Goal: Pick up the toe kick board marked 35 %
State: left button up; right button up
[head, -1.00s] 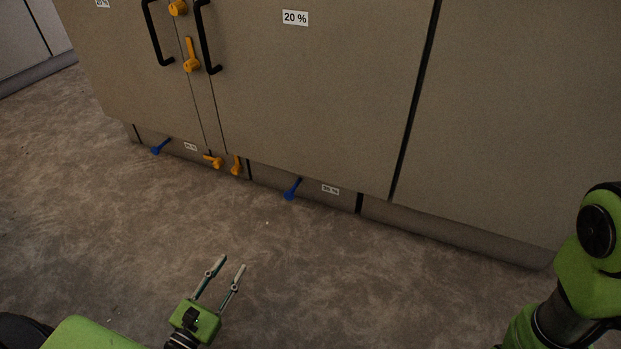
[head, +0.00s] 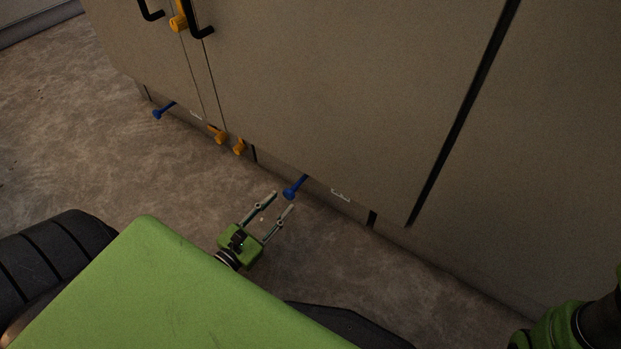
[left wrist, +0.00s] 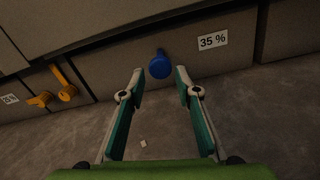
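The toe kick board marked 35 % (left wrist: 233,60) runs low under the cabinet in the left wrist view, with its white label upper right and a blue knob (left wrist: 160,65) on its front. In the head view the same board shows as a narrow strip (head: 322,189), with the blue knob (head: 292,187) at its left part. My left gripper (head: 283,200) is open and empty, just in front of the blue knob. In the left wrist view the knob appears between and beyond the fingertips (left wrist: 158,78). My right gripper is out of the picture; only part of my right arm shows.
The large cabinet front (head: 340,90) overhangs the board. Orange latches (head: 219,134) and another blue knob (head: 163,110) sit low to the left. A second toe kick board (left wrist: 28,100) with a partly cut-off label is at left. Bare floor (head: 80,140) lies to the left.

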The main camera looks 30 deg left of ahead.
aim_at(298, 182)
pick_arm(q)
jog(key=w+b, duration=0.1)
jog(key=w, duration=0.3)
jog(key=shift+d, duration=0.15)
jog(key=w+b, duration=0.2)
jog(key=w, duration=0.3)
jog(key=shift+d+b, duration=0.2)
jog(key=shift+b, duration=0.1)
jog(key=shift+w, duration=0.1)
grip_shut()
jog(key=shift+r, duration=0.1)
